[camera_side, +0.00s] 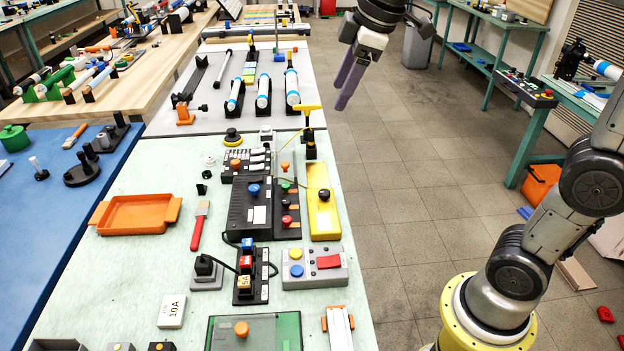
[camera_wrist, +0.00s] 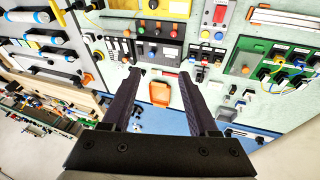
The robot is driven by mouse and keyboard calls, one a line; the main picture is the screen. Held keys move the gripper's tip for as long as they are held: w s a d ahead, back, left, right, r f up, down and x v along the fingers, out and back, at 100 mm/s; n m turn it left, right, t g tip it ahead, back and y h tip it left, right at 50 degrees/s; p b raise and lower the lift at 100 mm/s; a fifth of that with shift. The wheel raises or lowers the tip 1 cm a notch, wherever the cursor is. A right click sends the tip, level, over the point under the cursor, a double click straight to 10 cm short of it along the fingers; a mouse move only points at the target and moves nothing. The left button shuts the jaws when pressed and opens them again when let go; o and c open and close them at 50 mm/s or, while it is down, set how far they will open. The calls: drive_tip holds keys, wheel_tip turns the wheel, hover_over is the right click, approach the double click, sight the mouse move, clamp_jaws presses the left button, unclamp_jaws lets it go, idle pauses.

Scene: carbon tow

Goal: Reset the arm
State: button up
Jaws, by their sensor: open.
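My gripper (camera_side: 347,86) hangs in the air at the top of the side view, beyond the right edge of the long workbench and above the grey tiled floor. Its two purple-grey fingers point down and hold nothing. In the wrist view my gripper (camera_wrist: 160,75) shows two dark fingers spread apart with an empty gap between them. Through the gap I see the orange tray (camera_wrist: 160,93) far below. The same orange tray (camera_side: 136,214) lies on the bench's pale green top in the side view. My gripper touches nothing.
The bench carries a black control panel (camera_side: 250,205), a yellow block (camera_side: 322,200), a grey button box (camera_side: 315,268) and a red-handled brush (camera_side: 200,225). White rollers (camera_side: 263,90) stand farther back. A green bench (camera_side: 570,100) is at the right.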

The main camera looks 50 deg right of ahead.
drive_tip(key=s+f+m, duration=0.4)
drive_tip(key=s+f, duration=0.1)
drive_tip(key=s, duration=0.4)
drive_tip(key=s+f+m+t, duration=0.1)
drive_tip(key=s+f+m, duration=0.3)
drive_tip(key=s, duration=0.6)
drive_tip(key=shift+a+f, duration=0.15)
drive_tip(key=shift+f, duration=0.8)
drive_tip(key=shift+s, duration=0.1)
idle(0.7)
